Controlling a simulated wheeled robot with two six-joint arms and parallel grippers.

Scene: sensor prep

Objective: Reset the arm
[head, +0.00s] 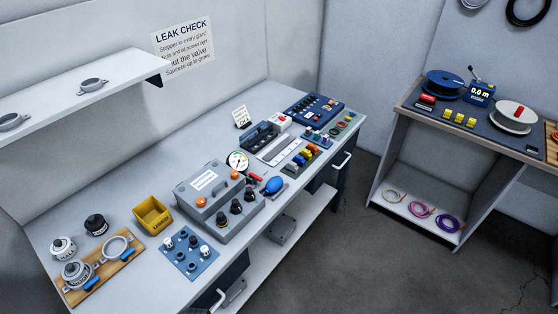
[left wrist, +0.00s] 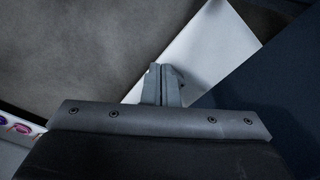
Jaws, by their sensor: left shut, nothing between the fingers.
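My left gripper (left wrist: 163,84) shows in the left wrist view, with its two fingers close together and nothing between them. Beyond the fingertips are a white surface, a grey floor and a dark blue panel. Neither of my grippers shows in the head view. There a long grey workbench (head: 130,185) runs along the wall. A grey case (head: 205,185) with orange and black knobs, a pressure gauge (head: 238,161) and a blue bulb (head: 274,185) stand around its middle.
A yellow bin (head: 152,214), a blue mat (head: 188,252) with small fittings and a wooden board (head: 104,268) with clamps are on the near bench. A shelf (head: 60,108) hangs above it. A second table (head: 405,120) with spools stands at right, with open floor (head: 340,240) between.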

